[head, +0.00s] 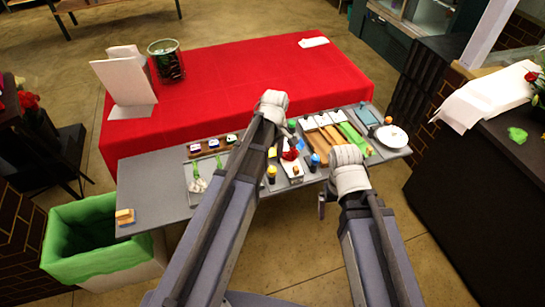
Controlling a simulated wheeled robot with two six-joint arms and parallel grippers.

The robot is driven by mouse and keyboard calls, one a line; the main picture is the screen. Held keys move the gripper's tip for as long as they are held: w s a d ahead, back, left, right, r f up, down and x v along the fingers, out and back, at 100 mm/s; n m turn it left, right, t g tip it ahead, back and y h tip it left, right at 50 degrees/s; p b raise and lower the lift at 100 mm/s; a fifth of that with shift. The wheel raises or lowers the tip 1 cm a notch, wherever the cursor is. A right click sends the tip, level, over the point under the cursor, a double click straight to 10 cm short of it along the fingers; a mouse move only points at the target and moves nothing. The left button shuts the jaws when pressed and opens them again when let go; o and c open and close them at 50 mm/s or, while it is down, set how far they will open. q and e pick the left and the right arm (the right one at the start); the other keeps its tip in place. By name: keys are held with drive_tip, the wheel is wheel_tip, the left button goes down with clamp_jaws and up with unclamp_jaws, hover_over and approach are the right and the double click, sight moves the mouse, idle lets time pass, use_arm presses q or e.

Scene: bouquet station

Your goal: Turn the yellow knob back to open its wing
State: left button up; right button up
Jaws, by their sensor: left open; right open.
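A small yellow-topped knob (271,171) with a dark base stands on the grey station board (160,187), just right of my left arm. A blue-topped knob (315,160) of similar shape stands to its right. I cannot make out which panel is the yellow knob's wing or how it is set. My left gripper (281,127) is open, above the middle of the board beyond the yellow knob, its fingers mostly hidden by the arm. My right gripper (322,203) is open, at the board's front edge right of the yellow knob, partly hidden. Neither visibly holds anything.
A green-lined bin (100,255) stands front left. The red-covered table (230,75) behind has much bare surface. A dark counter (480,180) stands right.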

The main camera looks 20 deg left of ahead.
use_arm(q)
wheel_tip(320, 180, up, 3)
drive_tip(key=shift+f+p, duration=0.1)
drive_tip(key=shift+p, duration=0.75)
use_arm(e)
wheel_tip(320, 180, up, 3)
drive_tip(key=shift+f, duration=0.1)
use_arm(q)
drive_tip(key=shift+s+d+f+m, duration=0.1)
drive_tip(key=shift+s+d+m, duration=0.15)
drive_tip(key=shift+d+m, duration=0.05)
drive_tip(key=s+d+f+m+y+b, duration=0.1)
drive_tip(key=s+d+m, duration=0.9)
drive_tip(key=s+m, duration=0.4)
drive_tip(key=shift+f+m+b, duration=0.25)
drive_tip(key=shift+m+b, duration=0.15)
drive_tip(key=shift+m, duration=0.4)
use_arm(e)
drive_tip(key=shift+f, duration=0.9)
